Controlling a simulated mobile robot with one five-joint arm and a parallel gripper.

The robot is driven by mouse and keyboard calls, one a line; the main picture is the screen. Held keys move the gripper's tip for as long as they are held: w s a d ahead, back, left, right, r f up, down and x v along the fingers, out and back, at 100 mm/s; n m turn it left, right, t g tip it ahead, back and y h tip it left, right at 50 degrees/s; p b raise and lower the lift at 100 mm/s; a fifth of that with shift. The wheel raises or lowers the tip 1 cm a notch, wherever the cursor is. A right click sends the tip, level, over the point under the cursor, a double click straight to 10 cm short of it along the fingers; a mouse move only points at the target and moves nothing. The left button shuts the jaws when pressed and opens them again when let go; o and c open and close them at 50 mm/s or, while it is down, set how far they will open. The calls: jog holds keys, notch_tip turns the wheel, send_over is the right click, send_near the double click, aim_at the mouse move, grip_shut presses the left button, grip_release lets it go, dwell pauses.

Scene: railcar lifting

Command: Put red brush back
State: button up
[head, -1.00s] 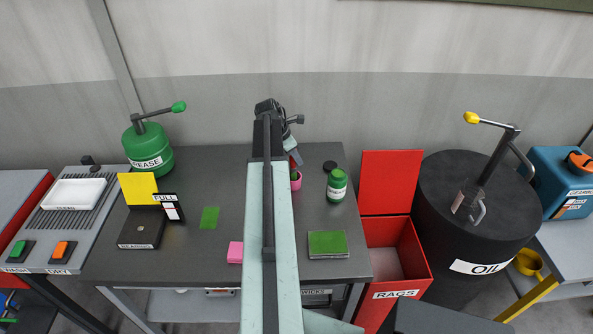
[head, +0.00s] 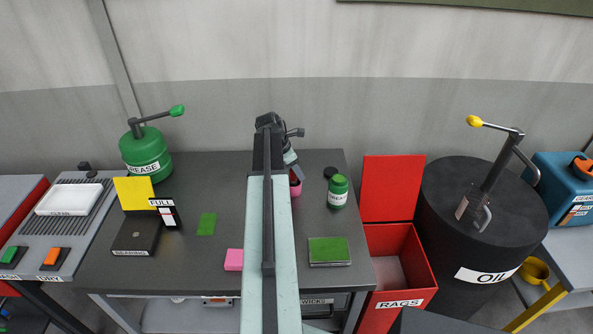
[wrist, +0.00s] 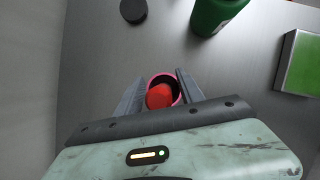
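The red brush (wrist: 159,96) shows in the wrist view as a rounded red end inside the mouth of a pink cup (wrist: 163,80). In the head view the pink cup (head: 296,188) stands toward the back of the grey table, partly hidden by my arm. My gripper (wrist: 161,75) has its two dark fingers apart, one on each side of the cup's mouth and the red end. A dark gap shows between the red end and the right finger. In the head view my gripper (head: 296,173) is right at the cup. The brush's lower part is hidden.
A green grease bottle (head: 338,191) and a black round cap (head: 330,172) stand right of the cup. A green pad (head: 329,252) and a pink block (head: 234,260) lie nearer the front. The red rags bin (head: 402,285) is beyond the table's right edge.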

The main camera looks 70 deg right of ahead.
jog(key=shift+r+p, duration=0.5)
jog(key=p+v, duration=1)
jog(key=v, duration=0.1)
jog(key=shift+r, duration=0.15)
jog(key=shift+w+a, duration=0.1)
jog(key=w+a+f+m+t+y, duration=0.1)
jog(key=w+a+m, duration=0.1)
jog(key=w+a, duration=1.25)
jog(key=w+a+f+m+t, duration=0.1)
jog(key=w+a+m+t, duration=0.1)
jog(key=w+a, duration=1.3)
jog(key=a+m+y, duration=0.2)
jog(key=a+m, duration=0.2)
jog(key=a, duration=3.1)
jog(key=shift+s+a+m, duration=0.25)
jog(key=shift+s+m, duration=0.15)
jog(key=shift+s, duration=0.05)
